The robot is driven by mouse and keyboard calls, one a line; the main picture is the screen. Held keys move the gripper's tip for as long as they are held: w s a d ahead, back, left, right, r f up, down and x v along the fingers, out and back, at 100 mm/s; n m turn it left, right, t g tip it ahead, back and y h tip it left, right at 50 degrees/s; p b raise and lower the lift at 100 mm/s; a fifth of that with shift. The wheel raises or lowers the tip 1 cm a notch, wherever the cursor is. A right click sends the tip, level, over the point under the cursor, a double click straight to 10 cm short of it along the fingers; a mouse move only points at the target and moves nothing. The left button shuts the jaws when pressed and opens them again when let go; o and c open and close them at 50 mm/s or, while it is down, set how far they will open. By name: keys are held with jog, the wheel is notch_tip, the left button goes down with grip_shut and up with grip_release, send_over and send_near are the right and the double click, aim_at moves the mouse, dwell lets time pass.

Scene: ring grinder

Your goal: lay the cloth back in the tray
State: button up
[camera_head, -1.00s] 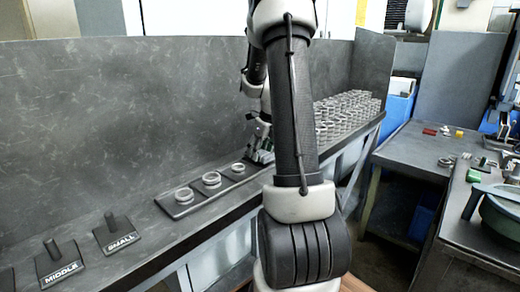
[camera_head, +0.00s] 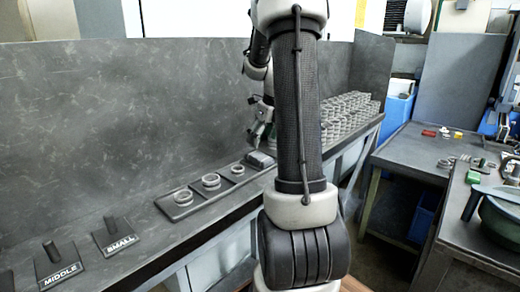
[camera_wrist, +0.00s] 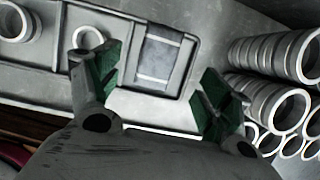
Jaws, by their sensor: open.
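The cloth (camera_wrist: 155,61) is dark grey with pale stripes. It lies in the end compartment of the grey tray (camera_wrist: 119,99), by the compartment that holds a small ring. In the head view the cloth (camera_head: 261,160) shows as a low dark lump at the far end of the tray (camera_head: 173,214). My gripper (camera_wrist: 155,80) is open, its green-padded fingers apart with nothing between them. In the head view my gripper (camera_head: 258,135) is above the cloth, clear of it. My arm hides part of the bench beyond the tray.
Rings sit in the tray's other compartments, such as a metal ring (camera_head: 211,180). Stacked rings (camera_head: 345,112) stand on the bench to the right, and close to my right finger in the wrist view. A back wall bounds the bench.

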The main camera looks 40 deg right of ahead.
jog(key=v, duration=0.6)
jog(key=s+a+r+n, duration=0.3)
jog(key=s+a+n, duration=0.1)
jog(key=a+n, duration=0.3)
jog(key=s+a+r+n, duration=0.2)
jog(key=s+a+n, duration=0.1)
jog(key=a+n, duration=0.45)
jog(key=s+a+f+n, duration=0.2)
jog(key=s+a+n, duration=0.6)
jog(key=s+n, duration=0.5)
jog(key=n, duration=0.7)
jog(key=shift+a+f+t, duration=0.15)
jog(key=shift+f+t, duration=0.05)
jog(key=shift+t, duration=0.1)
